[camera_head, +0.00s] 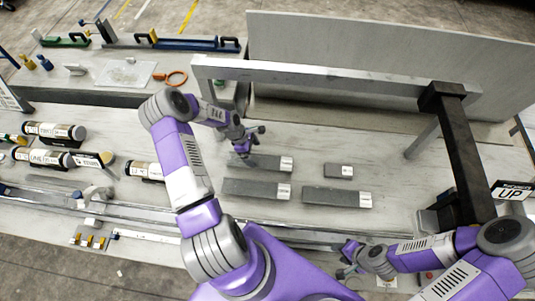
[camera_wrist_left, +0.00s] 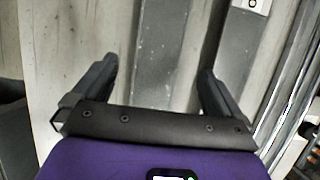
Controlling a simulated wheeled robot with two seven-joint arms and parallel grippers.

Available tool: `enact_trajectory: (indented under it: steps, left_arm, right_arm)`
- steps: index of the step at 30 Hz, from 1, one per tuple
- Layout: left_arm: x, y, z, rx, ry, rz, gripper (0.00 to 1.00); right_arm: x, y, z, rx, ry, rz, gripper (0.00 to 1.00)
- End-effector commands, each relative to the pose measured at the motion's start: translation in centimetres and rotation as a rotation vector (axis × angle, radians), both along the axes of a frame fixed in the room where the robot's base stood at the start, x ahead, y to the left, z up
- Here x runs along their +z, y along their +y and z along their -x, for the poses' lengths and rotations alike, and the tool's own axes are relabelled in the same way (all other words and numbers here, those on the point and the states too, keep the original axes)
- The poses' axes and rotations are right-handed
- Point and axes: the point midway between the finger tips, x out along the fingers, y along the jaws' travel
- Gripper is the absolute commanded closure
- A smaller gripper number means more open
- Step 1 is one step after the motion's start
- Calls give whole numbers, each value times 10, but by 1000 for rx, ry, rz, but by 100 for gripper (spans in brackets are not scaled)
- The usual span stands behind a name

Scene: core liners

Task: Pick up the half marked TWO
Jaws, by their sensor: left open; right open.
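Several grey halves with white end labels lie flat on the table; their marks are too small to read, so I cannot tell which is TWO. One half (camera_head: 262,163) lies at the upper left of the group, with others below it (camera_head: 252,188), at lower right (camera_head: 332,197) and a short one at upper right (camera_head: 337,171). My left gripper (camera_head: 247,147) is open over the upper-left half. In the left wrist view a grey half (camera_wrist_left: 165,50) lies between the open fingers, not gripped. My right gripper (camera_head: 352,252) is at the lower right, away from the halves.
Labelled tubes (camera_head: 54,131) lie on the left of the table. A grey metal rail (camera_head: 330,75) and a black post (camera_head: 462,150) frame the back and right. An UP sign (camera_head: 512,191) stands at the right edge. The table around the halves is mostly clear.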

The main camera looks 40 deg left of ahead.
Motion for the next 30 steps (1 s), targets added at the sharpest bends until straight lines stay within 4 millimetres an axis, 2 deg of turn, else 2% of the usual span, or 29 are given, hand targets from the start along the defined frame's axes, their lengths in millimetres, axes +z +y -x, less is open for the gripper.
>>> enact_trajectory:
  steps: [15, 25, 26, 30]
  left_arm:
    - [-55, -20, -14, -4, -2, 2, 0]
    - [-61, -22, -16, -4, -3, 0, 0]
    - [-61, -22, -15, -4, -3, 0, 2]
    - [-61, -22, -15, -4, -3, 0, 23]
  right_arm:
    - [11, 0, -1, -1, -2, 0, 57]
    - [11, 0, -1, -1, -2, 0, 57]
    - [11, 0, -1, -1, -2, 0, 57]
    - [11, 0, -1, -1, -2, 0, 57]
